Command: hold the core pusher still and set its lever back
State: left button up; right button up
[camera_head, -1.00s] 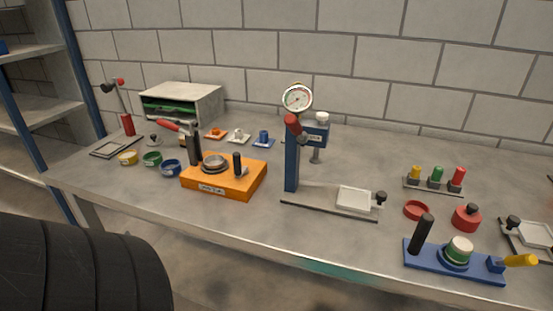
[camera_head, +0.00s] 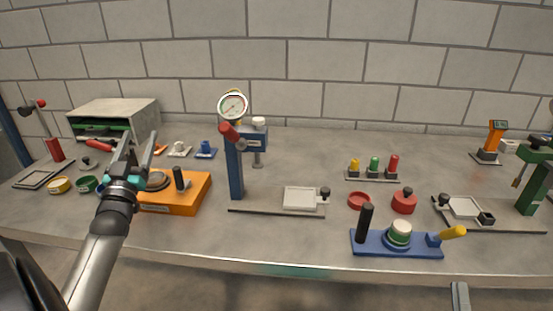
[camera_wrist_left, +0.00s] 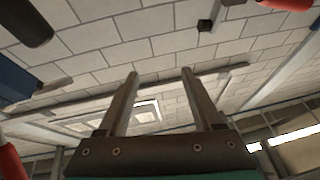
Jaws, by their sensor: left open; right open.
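A blue-based device (camera_head: 372,245) stands at the bench's front right, with a black post, a green-and-white round piece and a yellow lever (camera_head: 453,233) leaning right. An orange-based device (camera_head: 190,200) at left has a metal ring, a black knob (camera_head: 179,178) and a red-handled lever (camera_head: 99,146). Its label is too small to read, so which device is the core pusher is not certain. My left gripper (camera_head: 138,148) is open and empty, overlapping the orange device's left part; contact cannot be told. What seems my right gripper (camera_head: 460,293) barely shows at the bottom edge, before the bench.
A blue press with a dial gauge (camera_head: 233,105) stands mid-bench, with a white tray (camera_head: 300,198) beside it. A red cup (camera_head: 404,202) and a red ring lie behind the blue device. A green stand (camera_head: 535,190) is at far right. The bench (camera_head: 290,235) is bare before the press.

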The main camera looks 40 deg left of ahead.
pick_arm(q)
jog(key=w+d+r+n+g+h, duration=0.3)
jog(key=w+d+r+n+h, duration=0.95)
jog(key=d, duration=0.45)
jog(key=w+d+r+n+g+h, duration=0.3)
jog(key=w+d+r+n+h, duration=0.7)
jog(key=d+r+h, duration=0.5)
jog(key=n+g+y, duration=1.3)
jog(key=n+y, duration=0.1)
jog(key=n, duration=0.1)
send_over(363, 228)
jog(key=w, duration=0.1)
jog(key=shift+m, duration=0.25)
notch_tip(363, 228, down, 27)
jog(key=shift+w+a, duration=0.1)
jog(key=shift+w, duration=0.05)
jog(key=shift+f, duration=0.25)
notch_tip(363, 228, down, 15)
jog(key=shift+r, duration=0.1)
